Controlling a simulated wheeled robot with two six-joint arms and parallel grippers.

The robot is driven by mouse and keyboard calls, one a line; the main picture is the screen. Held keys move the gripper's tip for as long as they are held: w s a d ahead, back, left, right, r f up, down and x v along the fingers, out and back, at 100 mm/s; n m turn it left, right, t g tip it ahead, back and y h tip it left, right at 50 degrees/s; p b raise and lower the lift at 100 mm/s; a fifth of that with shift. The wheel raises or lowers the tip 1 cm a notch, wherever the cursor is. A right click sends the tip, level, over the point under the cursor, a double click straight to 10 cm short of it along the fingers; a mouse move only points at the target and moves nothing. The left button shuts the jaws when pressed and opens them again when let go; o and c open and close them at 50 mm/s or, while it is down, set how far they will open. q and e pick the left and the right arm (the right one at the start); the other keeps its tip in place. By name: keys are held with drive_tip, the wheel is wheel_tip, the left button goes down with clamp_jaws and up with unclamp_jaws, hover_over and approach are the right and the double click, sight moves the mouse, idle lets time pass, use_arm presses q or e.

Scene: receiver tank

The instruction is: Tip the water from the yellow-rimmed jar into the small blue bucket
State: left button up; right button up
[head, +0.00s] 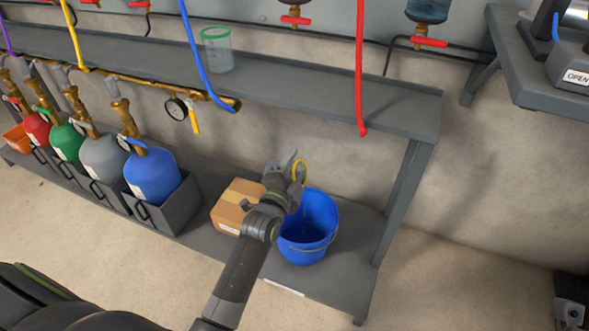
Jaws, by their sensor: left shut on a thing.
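The yellow-rimmed jar shows mainly as a yellow ring (300,172) at my left gripper (291,170). The gripper is shut on the jar, and gripper and wrist hide most of it. The ring looks like an upright oval, so the jar seems tilted; its water cannot be made out. The small blue bucket (322,214) stands upright on the low shelf. In the picture the jar lies over the bucket's upper left rim, apparently above it. The bucket's inside is dark blue, and I cannot tell whether it holds water. My right gripper is not in view.
A cardboard box (236,195) stands just left of the bucket. Several coloured tanks, including a blue one (152,176), stand farther left. A green-rimmed jar (216,52) sits on the upper shelf (310,88). A red hose (360,70) hangs nearby. The low shelf is clear right of the bucket.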

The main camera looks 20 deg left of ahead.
use_arm(q)
drive_tip(key=shift+d+r+m, duration=0.1)
drive_tip(key=shift+r+m, duration=0.05)
drive_tip(key=shift+m, duration=0.25)
drive_tip(key=shift+d+r+m, duration=0.25)
drive_tip(key=shift+m, duration=0.85)
drive_tip(key=shift+d+r+m, duration=0.2)
drive_tip(key=shift+m, duration=0.8)
